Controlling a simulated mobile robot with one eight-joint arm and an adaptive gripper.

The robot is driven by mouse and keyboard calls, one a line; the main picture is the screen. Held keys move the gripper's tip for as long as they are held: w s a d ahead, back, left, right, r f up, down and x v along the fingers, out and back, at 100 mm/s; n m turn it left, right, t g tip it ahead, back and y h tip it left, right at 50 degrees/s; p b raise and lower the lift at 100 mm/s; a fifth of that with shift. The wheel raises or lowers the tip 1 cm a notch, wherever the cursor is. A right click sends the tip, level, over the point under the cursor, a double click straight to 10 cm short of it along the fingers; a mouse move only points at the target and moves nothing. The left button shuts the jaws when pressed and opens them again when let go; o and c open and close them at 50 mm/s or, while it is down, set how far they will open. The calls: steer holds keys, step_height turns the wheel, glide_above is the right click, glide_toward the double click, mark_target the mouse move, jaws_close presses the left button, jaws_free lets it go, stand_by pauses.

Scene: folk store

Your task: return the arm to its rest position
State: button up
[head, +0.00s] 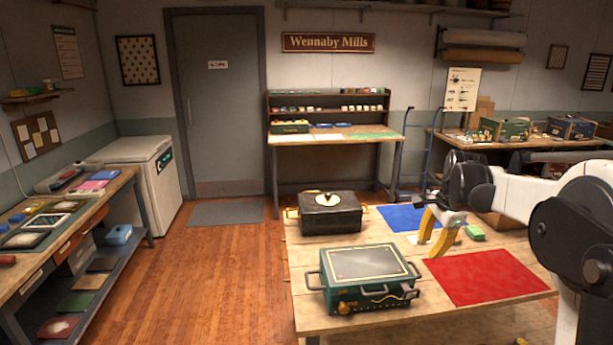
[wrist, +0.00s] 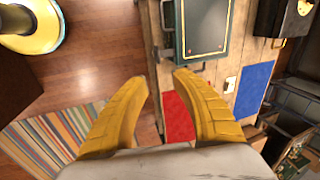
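My arm reaches in from the right in the head view. My gripper (head: 428,249) has yellow fingers pointing down over the wooden table (head: 460,312), near the blue and red mats. In the wrist view my gripper (wrist: 162,78) has its fingertips well apart, with nothing between them. The gripper looks open and empty. The exact height of the fingers above the table is hard to tell.
The wrist view shows a striped rug (wrist: 45,140). Open floor (head: 225,265) lies left of the table.

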steer(key=s+a+r+n+t+b, duration=0.1)
steer(key=s+a+r+n+b, duration=0.3)
steer(key=s+a, duration=0.5)
steer(key=s+a+f+n+t+b, duration=0.1)
steer(key=s+a+f+n, duration=0.2)
steer(key=s, duration=0.4)
steer(key=s+a+f+n+t+b, duration=0.1)
steer(key=s+a+f+n, duration=0.3)
steer(key=s, duration=0.3)
steer(key=s+a+f+n+t+b, duration=0.1)
steer(key=s+a+f+n, duration=0.3)
steer(key=s, duration=0.3)
steer(key=shift+a+n, duration=0.15)
steer(key=shift+n, duration=0.65)
steer(key=shift+f, duration=0.1)
steer(key=shift+c, duration=0.4)
